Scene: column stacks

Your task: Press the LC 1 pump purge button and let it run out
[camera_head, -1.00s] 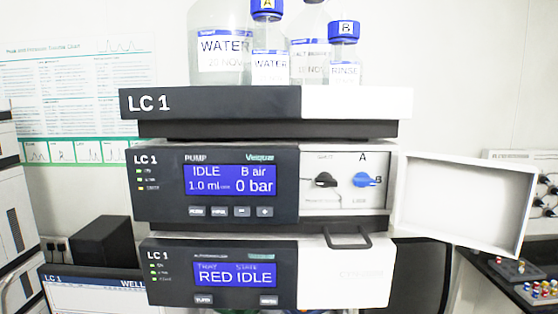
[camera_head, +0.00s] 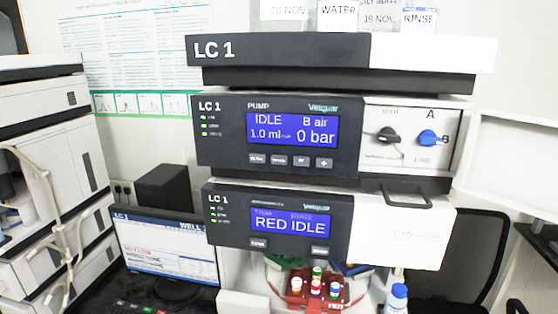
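The LC 1 pump module (camera_head: 225,150) stands in the stack's middle, under the solvent tray. Its blue display (camera_head: 293,136) reads IDLE, B air, 1.0 ml and 0 bar. A row of small grey buttons (camera_head: 279,160) sits below the display; their labels are too blurred to read surely, so I cannot tell which is purge. At the right of the pump are a black knob (camera_head: 388,135) and a blue knob (camera_head: 430,138) between labels A and B. The blue knob's pointed end faces right, towards B. Neither of my grippers is in view.
A white door (camera_head: 515,160) stands open right of the knobs. Below the pump is a module whose display (camera_head: 292,221) reads RED IDLE, with a black handle (camera_head: 405,196) above its right part. Colour-capped vials (camera_head: 316,284) sit beneath. A monitor (camera_head: 165,245) stands lower left.

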